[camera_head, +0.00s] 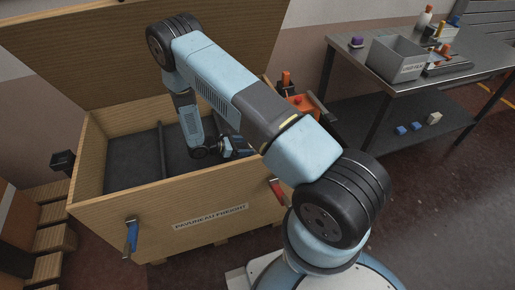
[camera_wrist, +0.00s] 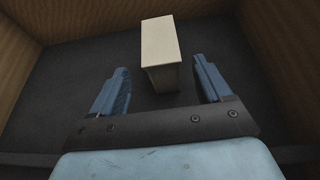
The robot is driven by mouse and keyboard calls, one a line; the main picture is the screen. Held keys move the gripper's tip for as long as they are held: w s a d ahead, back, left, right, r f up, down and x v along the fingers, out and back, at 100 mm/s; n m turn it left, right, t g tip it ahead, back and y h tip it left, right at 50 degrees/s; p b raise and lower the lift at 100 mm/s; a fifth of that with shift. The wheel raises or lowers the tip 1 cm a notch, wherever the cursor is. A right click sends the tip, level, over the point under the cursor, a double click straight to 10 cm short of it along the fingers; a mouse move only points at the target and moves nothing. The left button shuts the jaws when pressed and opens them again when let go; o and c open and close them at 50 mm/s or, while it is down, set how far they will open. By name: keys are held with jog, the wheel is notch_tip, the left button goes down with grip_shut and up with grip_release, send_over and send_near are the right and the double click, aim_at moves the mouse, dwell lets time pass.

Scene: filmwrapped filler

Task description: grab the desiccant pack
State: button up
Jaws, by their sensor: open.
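A pale cream rectangular block (camera_wrist: 160,45), which looks like the desiccant pack, stands on the dark floor inside a wooden crate (camera_head: 190,205). My gripper (camera_wrist: 160,82) is open, with its two blue fingers apart in the wrist view. The block shows ahead of and between the fingertips, with a gap on both sides. I cannot tell whether the fingers reach down beside it. In the head view my arm reaches over the crate's front wall and down inside. My gripper's fingertips and the block are hidden there.
The crate's lid (camera_head: 130,40) stands open at the back. A dark bar (camera_head: 162,150) crosses the crate floor. The crate walls are close around my arm. A metal table (camera_head: 450,75) with a grey bin (camera_head: 396,58) stands at the right.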

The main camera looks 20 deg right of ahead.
jog(key=shift+x, duration=3.3)
jog(key=shift+s, duration=0.15)
jog(key=shift+c, duration=0.4)
jog(key=c, duration=1.1)
